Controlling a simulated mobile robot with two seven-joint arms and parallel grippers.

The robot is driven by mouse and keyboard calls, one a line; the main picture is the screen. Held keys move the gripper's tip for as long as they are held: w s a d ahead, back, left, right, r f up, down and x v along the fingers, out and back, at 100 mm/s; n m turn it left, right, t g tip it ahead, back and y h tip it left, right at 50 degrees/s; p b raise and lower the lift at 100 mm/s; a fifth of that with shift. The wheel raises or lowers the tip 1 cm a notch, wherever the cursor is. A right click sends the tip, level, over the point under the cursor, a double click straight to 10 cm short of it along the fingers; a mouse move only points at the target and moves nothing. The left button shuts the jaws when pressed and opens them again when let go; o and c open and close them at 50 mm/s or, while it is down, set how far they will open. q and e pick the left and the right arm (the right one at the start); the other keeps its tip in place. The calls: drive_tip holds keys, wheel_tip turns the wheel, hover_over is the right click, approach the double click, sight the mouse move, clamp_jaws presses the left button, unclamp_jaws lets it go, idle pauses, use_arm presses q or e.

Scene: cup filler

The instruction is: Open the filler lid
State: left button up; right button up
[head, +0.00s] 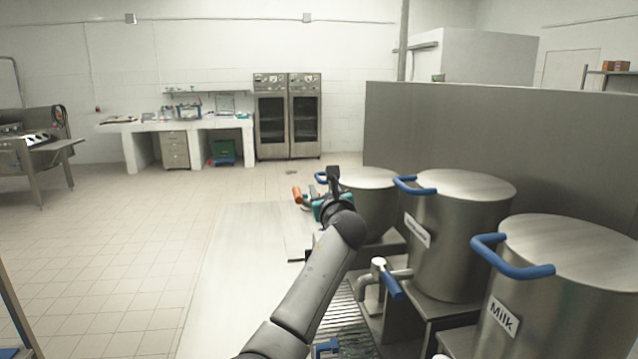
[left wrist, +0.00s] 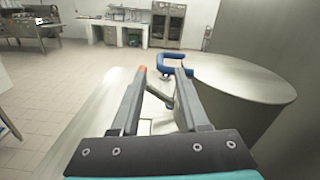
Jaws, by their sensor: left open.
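Three steel fillers stand in a row on the right of the head view, each with a flat round lid and a blue handle. The farthest filler's lid (head: 372,179) is down, and its blue handle (head: 320,177) is beside my left gripper (head: 332,178). In the left wrist view, my left gripper (left wrist: 160,74) is open with nothing between its fingers. The blue handle (left wrist: 172,55) shows just beyond the fingertips, with the lid (left wrist: 240,78) to the right. I cannot tell whether they touch. The middle lid (head: 467,184) and the near "Milk" lid (head: 575,243) are also down. My right gripper is not in view.
A tap with a blue lever (head: 391,287) sticks out from the middle filler. A tall steel panel (head: 500,130) stands behind the fillers. The tiled floor (head: 120,240) to the left is open, with a workbench (head: 190,124) and cabinets (head: 287,115) at the back.

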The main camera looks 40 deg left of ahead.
sight(319, 178)
use_arm(q)
drive_tip(key=shift+b+x, duration=0.5)
drive_tip(key=shift+x, duration=2.35)
clamp_jaws()
